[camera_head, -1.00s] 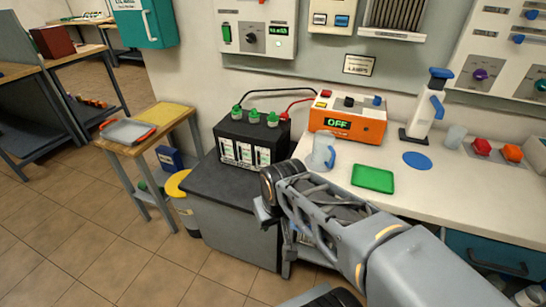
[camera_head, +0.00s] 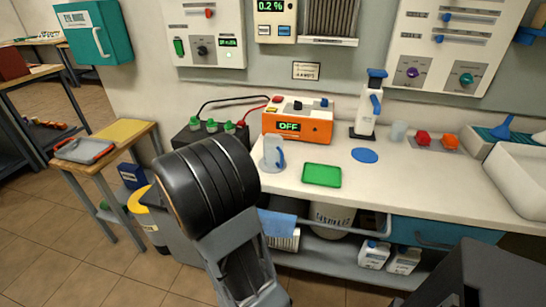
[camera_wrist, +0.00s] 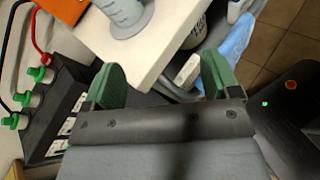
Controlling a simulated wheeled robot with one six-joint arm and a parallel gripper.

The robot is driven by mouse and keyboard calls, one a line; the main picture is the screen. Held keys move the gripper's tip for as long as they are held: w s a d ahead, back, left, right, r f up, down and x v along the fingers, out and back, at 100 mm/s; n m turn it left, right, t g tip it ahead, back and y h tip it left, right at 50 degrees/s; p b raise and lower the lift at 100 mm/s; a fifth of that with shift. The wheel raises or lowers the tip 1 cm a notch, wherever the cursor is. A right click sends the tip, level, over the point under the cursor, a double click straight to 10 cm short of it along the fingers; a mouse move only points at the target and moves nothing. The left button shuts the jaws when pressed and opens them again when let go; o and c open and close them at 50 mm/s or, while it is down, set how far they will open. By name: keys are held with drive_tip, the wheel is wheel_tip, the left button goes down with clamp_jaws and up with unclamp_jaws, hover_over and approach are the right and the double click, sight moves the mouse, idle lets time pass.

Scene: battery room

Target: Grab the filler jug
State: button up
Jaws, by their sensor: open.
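The filler jug (camera_head: 271,155) is a small translucent jug with a blue handle. It stands upright at the left end of the white worktop (camera_head: 400,188), in front of the orange charger. In the wrist view the jug's base and lower body (camera_wrist: 126,14) show at the top, cut off by the frame edge. My gripper (camera_wrist: 160,76) has two green fingers spread wide with nothing held between them. It is by the corner of the worktop, apart from the jug. In the head view my dark wrist blocks sight of the fingers.
The orange charger (camera_head: 297,123) reads OFF. A battery (camera_head: 190,138) with green caps stands left, partly hidden by my wrist, with cables to the charger. A green tray (camera_head: 321,175) and blue disc (camera_head: 364,155) lie right of the jug. A white bottle (camera_head: 366,112) stands behind the disc.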

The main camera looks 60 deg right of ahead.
sight(266, 154)
drive_tip(key=d+n+h, duration=0.1)
drive_tip(key=d, duration=0.1)
drive_tip(key=w+d+n+h, duration=0.1)
drive_tip(key=d, duration=0.1)
drive_tip(key=w+d+n+h, duration=0.1)
drive_tip(key=d, duration=0.1)
drive_tip(key=shift+w+r+h, duration=0.1)
drive_tip(key=shift+r+h, duration=0.25)
drive_tip(key=shift+h, duration=0.05)
drive_tip(key=shift+n, duration=0.3)
drive_tip(key=x, duration=0.6)
drive_tip(key=shift+d+r, duration=0.1)
drive_tip(key=shift+d, duration=0.25)
drive_tip(key=shift+x, duration=3.15)
drive_tip(key=shift+r, duration=0.1)
drive_tip(key=shift+c, duration=0.5)
drive_tip(key=c, duration=0.6)
drive_tip(key=shift+r, duration=0.15)
drive_tip(key=shift+c, duration=0.2)
